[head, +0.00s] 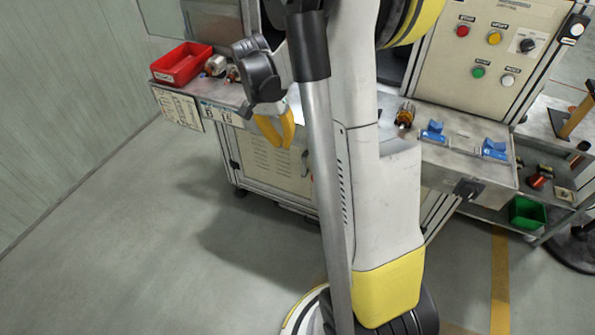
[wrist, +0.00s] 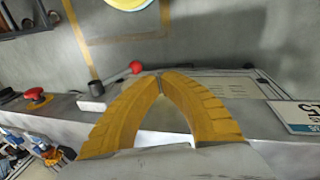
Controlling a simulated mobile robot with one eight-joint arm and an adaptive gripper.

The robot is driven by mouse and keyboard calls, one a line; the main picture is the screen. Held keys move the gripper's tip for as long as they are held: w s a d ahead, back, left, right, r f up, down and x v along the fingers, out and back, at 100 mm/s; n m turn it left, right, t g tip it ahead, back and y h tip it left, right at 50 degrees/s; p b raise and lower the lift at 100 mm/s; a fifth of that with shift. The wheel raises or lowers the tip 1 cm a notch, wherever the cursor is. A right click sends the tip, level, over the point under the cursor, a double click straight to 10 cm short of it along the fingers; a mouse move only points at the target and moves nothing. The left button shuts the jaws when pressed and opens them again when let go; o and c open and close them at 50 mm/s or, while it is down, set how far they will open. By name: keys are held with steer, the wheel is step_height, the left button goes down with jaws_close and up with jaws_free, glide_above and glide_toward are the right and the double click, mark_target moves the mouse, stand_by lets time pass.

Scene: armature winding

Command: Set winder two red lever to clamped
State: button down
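A red ball-shaped knob (wrist: 136,67) shows in the wrist view, just left of and beyond my fingertips, by the edge of a grey bench. It may be the red lever's end; its shaft and setting cannot be made out. My gripper (wrist: 161,77) has two curved yellow fingers whose tips come together, with only grey surface seen between them. In the head view my gripper (head: 286,146) hangs in front of the left part of the bench (head: 225,92). No red lever can be picked out in the head view, where my arm hides the middle of the bench.
A red button on a yellow base (wrist: 37,96) is at the left in the wrist view. The head view shows a red bin (head: 181,65), blue fixtures (head: 433,132), a button panel (head: 490,60) and a green bin (head: 527,212). The floor at left is clear.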

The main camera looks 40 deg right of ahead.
steer(key=s+d+f+b, duration=0.3)
steer(key=s+f+b, duration=0.2)
steer(key=f, duration=0.6)
steer(key=shift+d+b, duration=0.15)
steer(key=shift+b, duration=0.15)
